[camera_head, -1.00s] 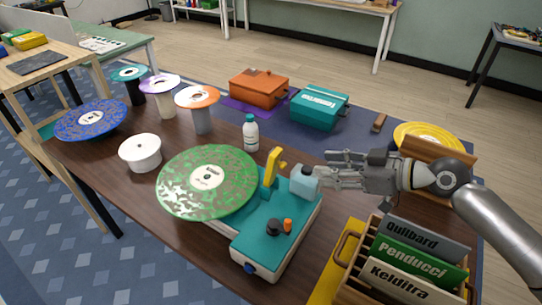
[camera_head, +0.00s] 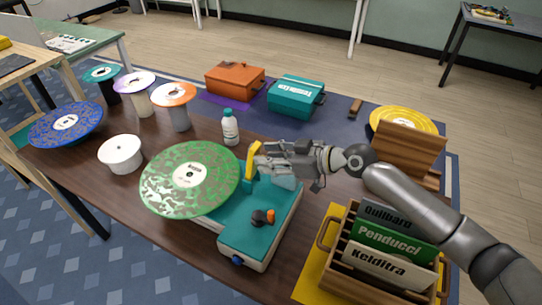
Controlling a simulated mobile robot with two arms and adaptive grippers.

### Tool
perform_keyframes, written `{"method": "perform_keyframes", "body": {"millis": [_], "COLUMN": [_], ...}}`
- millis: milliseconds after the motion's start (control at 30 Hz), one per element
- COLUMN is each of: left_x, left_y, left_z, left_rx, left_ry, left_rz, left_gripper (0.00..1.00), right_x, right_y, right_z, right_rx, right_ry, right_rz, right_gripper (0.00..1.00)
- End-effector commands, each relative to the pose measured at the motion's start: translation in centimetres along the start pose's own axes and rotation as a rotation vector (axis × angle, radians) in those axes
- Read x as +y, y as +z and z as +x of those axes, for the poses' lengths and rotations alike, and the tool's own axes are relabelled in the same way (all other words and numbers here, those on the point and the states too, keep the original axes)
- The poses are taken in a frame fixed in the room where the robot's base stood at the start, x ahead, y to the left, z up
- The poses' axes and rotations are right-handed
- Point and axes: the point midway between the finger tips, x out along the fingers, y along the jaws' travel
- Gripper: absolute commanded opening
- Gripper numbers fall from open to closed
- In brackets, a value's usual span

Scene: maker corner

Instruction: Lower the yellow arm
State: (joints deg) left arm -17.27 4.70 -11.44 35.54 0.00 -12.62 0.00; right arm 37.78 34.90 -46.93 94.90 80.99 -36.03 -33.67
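The yellow arm (camera_head: 251,163) stands raised at the far edge of a teal and white turntable (camera_head: 262,226), beside the green patterned record (camera_head: 190,178) on it. My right gripper (camera_head: 262,158) reaches in from the right, level with the upper part of the yellow arm. Its fingertips overlap or touch the arm in this view. The fingers are small and overlap, so I cannot tell whether they are closed on it. My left gripper is not in view.
A white bottle (camera_head: 230,128) stands just behind the turntable. A wooden crate of record sleeves (camera_head: 353,291) is at the front right, below my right arm. Orange (camera_head: 235,79) and teal (camera_head: 295,96) boxes are at the back. Several disc stands and a white cylinder (camera_head: 121,154) are left.

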Motion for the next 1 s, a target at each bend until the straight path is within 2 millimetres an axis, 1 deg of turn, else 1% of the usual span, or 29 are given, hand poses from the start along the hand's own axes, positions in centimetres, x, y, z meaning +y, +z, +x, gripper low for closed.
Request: {"method": "perform_keyframes", "body": {"millis": [133, 167, 433, 767, 867, 1000], "left_x": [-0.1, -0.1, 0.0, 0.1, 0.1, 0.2], "left_y": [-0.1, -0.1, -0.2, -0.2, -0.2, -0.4], "left_z": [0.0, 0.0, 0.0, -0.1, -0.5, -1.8], "left_rx": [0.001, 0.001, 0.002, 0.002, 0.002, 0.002], "left_ry": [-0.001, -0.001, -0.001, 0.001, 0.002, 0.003], "left_rz": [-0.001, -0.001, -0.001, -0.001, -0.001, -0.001], "left_gripper": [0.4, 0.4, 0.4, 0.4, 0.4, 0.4], "right_x": [0.0, 0.0, 0.0, 0.0, 0.0, 0.0], "right_y": [0.0, 0.0, 0.0, 0.0, -0.3, -1.0], "right_z": [0.0, 0.0, 0.0, -0.1, 0.0, 0.1], "right_rx": [0.0, 0.0, 0.0, -0.002, -0.012, -0.052], "right_ry": [0.0, 0.0, 0.0, 0.0, 0.0, 0.0], "right_rz": [0.0, 0.0, 0.0, 0.0, 0.0, -0.001], "right_gripper": [0.38, 0.35, 0.01, 0.0, 0.0, 0.0]}}
